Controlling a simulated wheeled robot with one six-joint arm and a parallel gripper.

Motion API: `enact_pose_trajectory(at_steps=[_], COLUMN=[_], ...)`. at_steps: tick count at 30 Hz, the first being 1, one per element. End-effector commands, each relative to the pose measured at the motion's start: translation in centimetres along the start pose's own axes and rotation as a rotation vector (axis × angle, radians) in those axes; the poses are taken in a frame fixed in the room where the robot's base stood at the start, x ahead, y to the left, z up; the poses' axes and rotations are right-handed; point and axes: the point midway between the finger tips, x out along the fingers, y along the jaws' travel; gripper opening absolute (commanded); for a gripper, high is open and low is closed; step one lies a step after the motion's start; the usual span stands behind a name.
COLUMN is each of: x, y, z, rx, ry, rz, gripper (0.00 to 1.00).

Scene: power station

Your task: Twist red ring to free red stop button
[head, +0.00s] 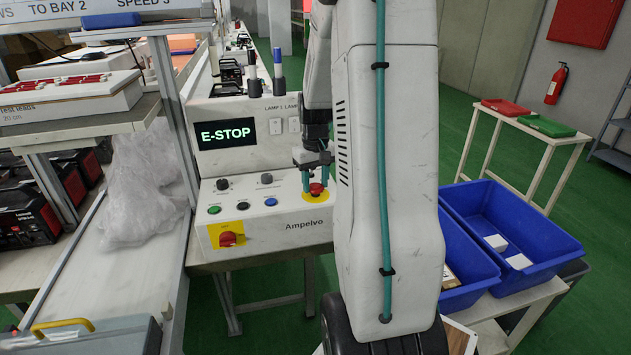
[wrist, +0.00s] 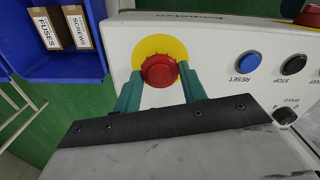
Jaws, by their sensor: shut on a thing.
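The red stop button (head: 316,188) sits on a yellow disc on the white Ampelvo control panel (head: 280,228). In the wrist view the red ring of the button (wrist: 159,70) shows from above, with the yellow disc (wrist: 150,45) around it. My gripper (head: 317,180) points down at the button, and its green fingers stand on either side of the red ring, shut on it. The finger tips are partly hidden beside the ring. The panel's screen (head: 227,133) reads "E-STOP" in green letters.
A blue reset button (wrist: 248,62) and a black stop button (wrist: 293,64) sit beside the ring. A red rotary switch (head: 227,239) is on the panel's front. Blue bins (head: 545,284) stand to the right. A plastic bag (head: 140,190) lies at left.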

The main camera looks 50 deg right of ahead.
Motion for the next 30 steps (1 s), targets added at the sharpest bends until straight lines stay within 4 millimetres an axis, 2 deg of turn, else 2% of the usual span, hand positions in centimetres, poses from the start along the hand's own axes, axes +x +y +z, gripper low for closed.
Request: enact_pose_trajectory(at_steps=[13, 30], x=[0.0, 0.03], y=[0.0, -0.01], z=[-0.01, 0.01], rx=[0.247, 0.29], ry=[0.0, -0.001], rz=[0.0, 0.0], gripper=[0.19, 0.19])
